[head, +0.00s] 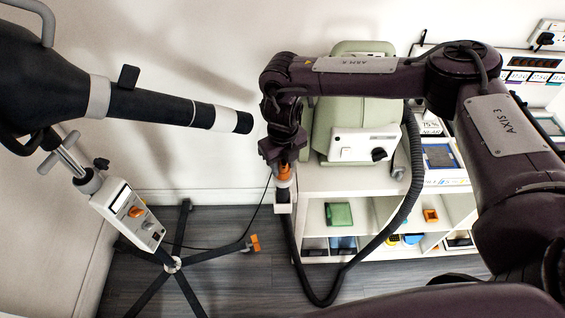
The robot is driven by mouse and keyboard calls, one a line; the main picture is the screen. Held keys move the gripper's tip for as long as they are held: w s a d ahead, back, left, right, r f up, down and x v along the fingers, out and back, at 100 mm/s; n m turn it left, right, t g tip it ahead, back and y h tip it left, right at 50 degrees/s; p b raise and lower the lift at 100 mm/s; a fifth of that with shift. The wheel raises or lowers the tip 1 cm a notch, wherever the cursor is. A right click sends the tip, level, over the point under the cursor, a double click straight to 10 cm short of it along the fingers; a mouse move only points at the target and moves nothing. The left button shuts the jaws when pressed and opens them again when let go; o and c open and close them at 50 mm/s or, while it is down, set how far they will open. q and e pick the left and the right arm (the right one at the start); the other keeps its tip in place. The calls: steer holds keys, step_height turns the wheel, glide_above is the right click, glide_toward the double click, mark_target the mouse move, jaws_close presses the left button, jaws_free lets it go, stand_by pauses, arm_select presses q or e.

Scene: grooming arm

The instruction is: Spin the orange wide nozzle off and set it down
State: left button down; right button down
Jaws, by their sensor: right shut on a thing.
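The orange nozzle (285,170) shows as a small orange band just below my right gripper (283,161), at the left front corner of the white shelf unit. My right gripper points down and is shut on it; the jaws hide its upper part. Below the orange band is a pale piece and a white block (283,197), with the black hose (334,290) running down from there. I cannot tell whether the nozzle is still joined to the hose end. My left gripper is not in view.
A stand dryer (180,109) with a dark barrel stands at left on a splayed base. A pale green machine (352,110) sits on the shelf unit (345,180). An orange square holder (431,216) and a green cloth (338,214) lie on the shelves.

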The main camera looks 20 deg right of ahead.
stand_by(0.3)
steer(key=shift+f+n+b, duration=0.15)
steer(key=shift+n+b, duration=0.35)
steer(key=shift+n, duration=0.4)
steer(key=shift+n+b, duration=0.4)
steer(key=shift+n, duration=0.6)
steer(key=shift+r+n, duration=0.2)
steer(key=shift+n, duration=0.3)
steer(key=shift+f+n+b, duration=0.15)
steer(key=shift+n+b, duration=0.4)
steer(key=shift+n, duration=0.25)
steer(key=shift+n+b, duration=0.35)
steer(key=shift+n, duration=0.65)
steer(key=shift+r+n, duration=0.2)
steer(key=shift+n, duration=0.3)
